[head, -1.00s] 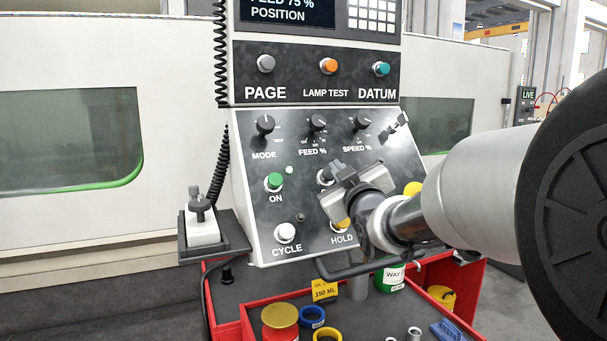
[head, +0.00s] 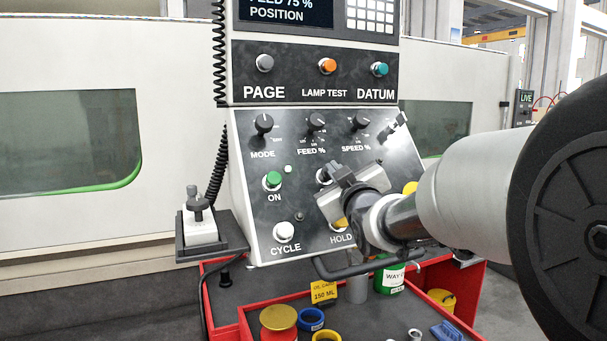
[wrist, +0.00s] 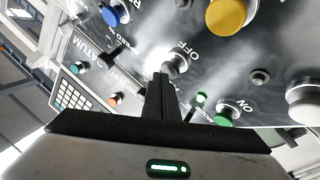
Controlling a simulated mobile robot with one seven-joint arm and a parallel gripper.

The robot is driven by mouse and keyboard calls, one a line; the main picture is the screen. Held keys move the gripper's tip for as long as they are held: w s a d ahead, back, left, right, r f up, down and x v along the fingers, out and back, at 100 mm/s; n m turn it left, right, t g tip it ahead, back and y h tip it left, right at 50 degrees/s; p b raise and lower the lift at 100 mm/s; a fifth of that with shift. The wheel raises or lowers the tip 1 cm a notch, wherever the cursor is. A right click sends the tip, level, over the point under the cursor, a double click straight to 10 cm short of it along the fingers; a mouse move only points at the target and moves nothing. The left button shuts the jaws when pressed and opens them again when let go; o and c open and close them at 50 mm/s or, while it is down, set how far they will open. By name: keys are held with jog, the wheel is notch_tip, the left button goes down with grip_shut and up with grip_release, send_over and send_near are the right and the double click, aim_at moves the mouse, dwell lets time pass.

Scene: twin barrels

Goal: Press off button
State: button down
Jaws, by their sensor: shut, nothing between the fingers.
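In the head view my gripper (head: 337,170) is in front of the sloping control panel (head: 262,215). The green ON button (head: 272,180) is to its left; it also shows in the wrist view (wrist: 228,113).
A small lamp (head: 288,169) sits by the ON button. The white CYCLE button (head: 283,231) and yellow HOLD button (wrist: 230,14) are close by. Knobs line the panel above. A red tray (head: 215,292) with cans and rings stands below. A blue button (wrist: 117,15) is also near.

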jog(key=shift+w+a+f+b, duration=0.1)
jog(key=shift+w+f+b, duration=0.2)
jog(key=shift+b, duration=0.15)
jog(key=shift+s+r, duration=0.1)
jog(key=shift+r, duration=0.05)
dwell(0.6)
jog(key=shift+s+d+r, duration=0.25)
jog(key=shift+s+r, duration=0.15)
jog(key=shift+s, duration=0.2)
jog(key=s+r, duration=0.1)
jog(key=s, duration=0.1)
jog(key=s+d+r+p, duration=0.1)
jog(key=r, duration=0.1)
jog(key=shift+s+d+r+p, duration=0.1)
jog(key=shift+s+p, duration=0.2)
jog(key=shift+s, duration=0.05)
dwell(0.4)
